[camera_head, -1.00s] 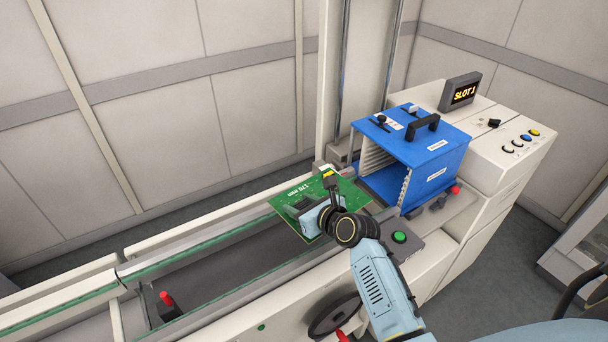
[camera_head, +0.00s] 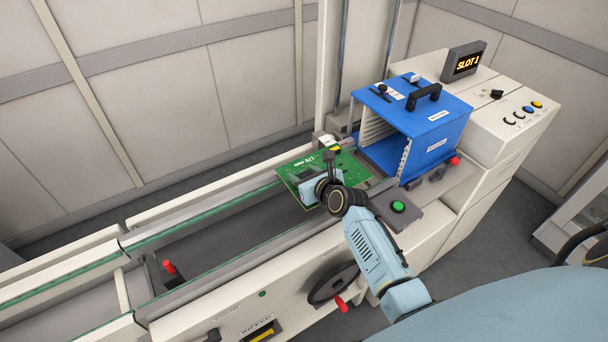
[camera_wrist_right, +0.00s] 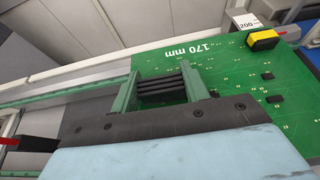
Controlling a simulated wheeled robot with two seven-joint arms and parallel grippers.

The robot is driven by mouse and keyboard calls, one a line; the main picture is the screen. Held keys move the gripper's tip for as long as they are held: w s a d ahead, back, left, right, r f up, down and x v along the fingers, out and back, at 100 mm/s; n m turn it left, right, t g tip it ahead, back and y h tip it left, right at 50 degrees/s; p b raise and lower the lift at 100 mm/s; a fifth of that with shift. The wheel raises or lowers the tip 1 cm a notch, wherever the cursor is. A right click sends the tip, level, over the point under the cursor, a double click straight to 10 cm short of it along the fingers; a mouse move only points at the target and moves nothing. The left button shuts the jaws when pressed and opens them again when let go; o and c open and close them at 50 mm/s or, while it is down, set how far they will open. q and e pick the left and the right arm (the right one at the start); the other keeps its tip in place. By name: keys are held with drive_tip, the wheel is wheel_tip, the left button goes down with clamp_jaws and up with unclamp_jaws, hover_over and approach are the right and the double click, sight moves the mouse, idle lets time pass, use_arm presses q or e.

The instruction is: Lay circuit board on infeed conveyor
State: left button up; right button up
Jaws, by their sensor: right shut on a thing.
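The green circuit board (camera_head: 345,167) is over the right end of the infeed conveyor (camera_head: 205,238), beside the open side of the blue magazine. My right gripper (camera_head: 312,188) is shut on the board's near left part. In the right wrist view the board (camera_wrist_right: 235,75) shows "170 mm" print and a yellow and black part, and the gripper (camera_wrist_right: 160,88) covers its near left part. The conveyor has two long rails with green strips. I cannot tell whether the board touches the rails. My left gripper is not in view.
The blue magazine (camera_head: 437,120) with a black handle stands right of the board. A "SLOT 1" display (camera_head: 466,63) is behind it. A red-topped post (camera_head: 169,267) stands in the conveyor. A green button (camera_head: 398,207) and a handwheel (camera_head: 333,284) are at the near side.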

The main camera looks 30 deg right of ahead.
drive_tip(key=shift+f+b, duration=0.45)
drive_tip(key=shift+f, duration=0.2)
use_arm(q)
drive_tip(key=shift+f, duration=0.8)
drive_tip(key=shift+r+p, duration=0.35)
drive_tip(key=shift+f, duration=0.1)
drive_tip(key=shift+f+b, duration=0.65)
drive_tip(key=shift+b, duration=0.1)
use_arm(e)
drive_tip(key=shift+f, duration=1)
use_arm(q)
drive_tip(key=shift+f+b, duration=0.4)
use_arm(e)
drive_tip(key=shift+f, duration=0.6)
drive_tip(key=o, duration=1.3)
drive_tip(key=shift+s+f, duration=0.1)
